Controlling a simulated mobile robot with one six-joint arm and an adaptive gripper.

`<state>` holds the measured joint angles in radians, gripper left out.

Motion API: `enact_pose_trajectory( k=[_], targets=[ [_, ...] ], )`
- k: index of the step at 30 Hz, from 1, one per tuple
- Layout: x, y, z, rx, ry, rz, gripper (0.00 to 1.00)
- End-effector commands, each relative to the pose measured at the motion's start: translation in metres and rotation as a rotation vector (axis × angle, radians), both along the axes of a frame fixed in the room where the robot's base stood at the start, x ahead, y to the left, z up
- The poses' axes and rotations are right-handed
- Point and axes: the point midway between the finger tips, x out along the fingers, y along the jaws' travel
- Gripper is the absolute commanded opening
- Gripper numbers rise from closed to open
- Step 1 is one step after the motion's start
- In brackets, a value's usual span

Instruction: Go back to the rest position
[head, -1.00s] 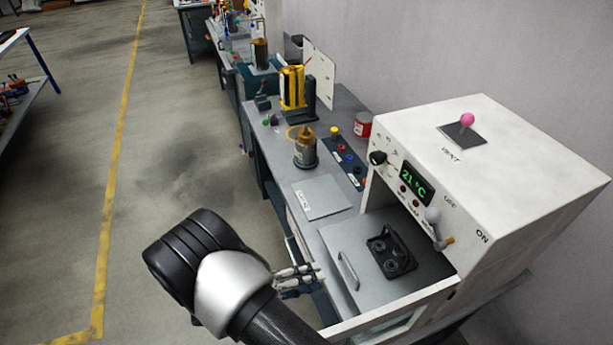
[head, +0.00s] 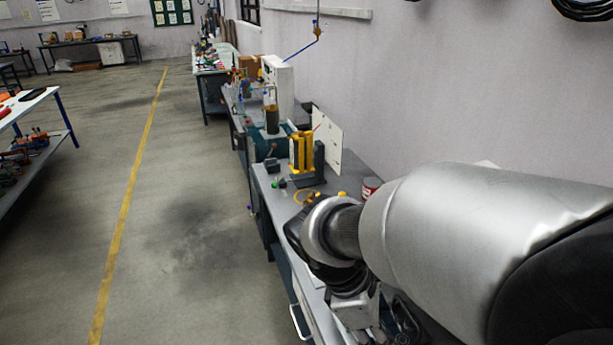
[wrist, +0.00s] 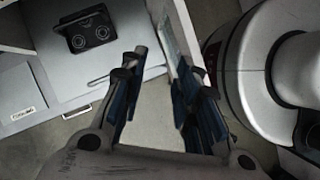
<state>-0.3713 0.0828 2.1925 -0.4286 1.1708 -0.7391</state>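In the wrist view my gripper (wrist: 157,100) points down with its two blue-padded fingers spread apart, and nothing is between them. Bare floor shows in the gap. Beside it at the upper left is the grey bench top with a black fixture (wrist: 90,30) that has two round sockets. In the head view my arm stretches across the lower right.
A yellow-and-black device (head: 303,152) and a red can (head: 371,187) stand on the bench. My arm hides most of the near bench and the oven-like machine. In the wrist view a drawer handle (wrist: 98,79) lies left of the fingers. The floor left of the bench (head: 190,240) is clear.

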Motion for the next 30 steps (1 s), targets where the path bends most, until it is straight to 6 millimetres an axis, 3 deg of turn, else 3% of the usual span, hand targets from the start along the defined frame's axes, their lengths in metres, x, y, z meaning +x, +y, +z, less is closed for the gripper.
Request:
enact_pose_trajectory(
  k=[6,15,21,30],
  targets=[
    [-0.039,-0.014,0.038,0.219,-0.318,-0.490,0.29],
    [-0.076,-0.015,0.068,0.503,-0.649,-1.075,0.29],
    [-0.083,-0.014,0.073,0.591,-0.728,-1.235,0.29],
    [-0.084,-0.013,0.074,0.598,-0.734,-1.250,0.29]
  ],
)
